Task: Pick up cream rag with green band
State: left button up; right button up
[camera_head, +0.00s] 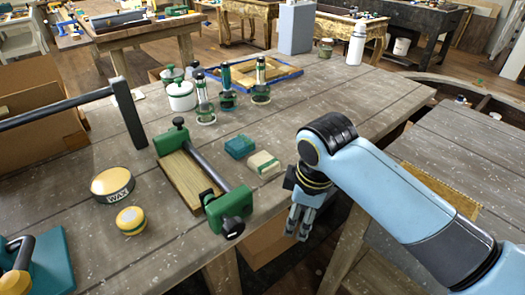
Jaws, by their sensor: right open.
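The cream rag with a green band (263,164) lies folded in a small block on the wooden table, just right of the green clamp. A teal folded block (239,146) lies just behind it. My right gripper (297,228) points down near the table's front edge, to the right of and nearer than the rag, apart from it. It is open, with nothing seen between its fingers. My left gripper is out of view.
A green bar clamp (231,207) lies over a wooden board (182,179) left of the rag. A wax tin (113,183) and a small yellow-lidded jar (130,220) stand farther left. Several green-banded containers and a blue tray (288,72) are behind. The table's right part is clear.

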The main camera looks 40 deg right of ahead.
jog(key=w+r+n, duration=0.1)
jog(key=w+r, duration=0.1)
jog(key=w+r+n+p, duration=0.1)
jog(key=w+r+n, duration=0.1)
jog(key=w+r, duration=0.1)
jog(key=w+r+n, duration=0.2)
jog(key=shift+w+d+r+g, duration=0.2)
jog(key=shift+d+r+g, duration=0.1)
jog(key=shift+d+g, duration=0.1)
jog(key=w+r+n+g, duration=0.1)
jog(key=w+r+n, duration=0.4)
jog(key=w+n, duration=0.15)
send_over(264, 160)
jog(key=shift+y, duration=0.4)
notch_tip(264, 160, down, 5)
jog(key=shift+d+p, duration=0.1)
jog(key=shift+p, duration=0.3)
notch_tip(264, 160, down, 6)
jog(key=shift+r+p, duration=0.15)
jog(key=shift+p, duration=0.2)
jog(key=c, duration=0.7)
jog(key=shift+r, duration=0.15)
